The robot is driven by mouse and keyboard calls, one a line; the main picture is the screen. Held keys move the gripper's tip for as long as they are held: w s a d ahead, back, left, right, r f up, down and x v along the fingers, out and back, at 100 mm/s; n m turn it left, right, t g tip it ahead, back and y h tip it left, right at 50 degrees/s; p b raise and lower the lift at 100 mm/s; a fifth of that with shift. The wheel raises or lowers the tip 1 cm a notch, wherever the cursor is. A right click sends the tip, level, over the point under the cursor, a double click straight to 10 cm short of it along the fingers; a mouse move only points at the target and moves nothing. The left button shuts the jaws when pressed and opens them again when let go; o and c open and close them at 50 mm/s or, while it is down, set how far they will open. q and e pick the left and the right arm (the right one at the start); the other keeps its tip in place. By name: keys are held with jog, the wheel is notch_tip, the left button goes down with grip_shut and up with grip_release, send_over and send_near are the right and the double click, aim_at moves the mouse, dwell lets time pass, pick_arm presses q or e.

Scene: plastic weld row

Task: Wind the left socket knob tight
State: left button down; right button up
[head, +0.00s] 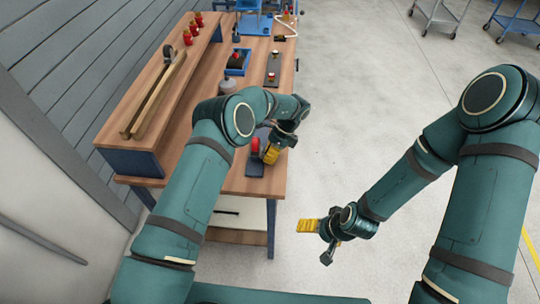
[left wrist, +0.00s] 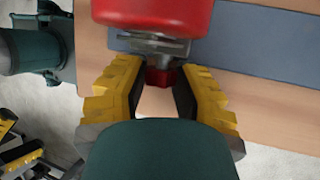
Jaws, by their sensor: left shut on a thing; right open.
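A large red rounded part (head: 255,146) stands on a dark plate (head: 254,168) near the front end of the bench. In the left wrist view the red part (left wrist: 150,15) fills the top, with a grey metal piece under it. A small red knob (left wrist: 160,78) sits below that metal piece, between the yellow fingers of my left gripper (left wrist: 163,72). My left gripper (head: 271,153) is shut on this knob; the exact finger contact is partly hidden. My right gripper (head: 318,240) is open and empty, over the floor right of the bench.
The wooden bench (head: 240,184) carries a blue tray (head: 237,62) with a dark item and a dark plate (head: 273,66) with red parts farther back. A raised shelf (head: 140,140) along the left holds several red items.

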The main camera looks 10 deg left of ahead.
pick_arm(q)
jog(key=shift+f, duration=0.1)
jog(key=c, duration=0.7)
grip_release()
jog(key=v, duration=1.2)
jog(key=shift+w, duration=0.1)
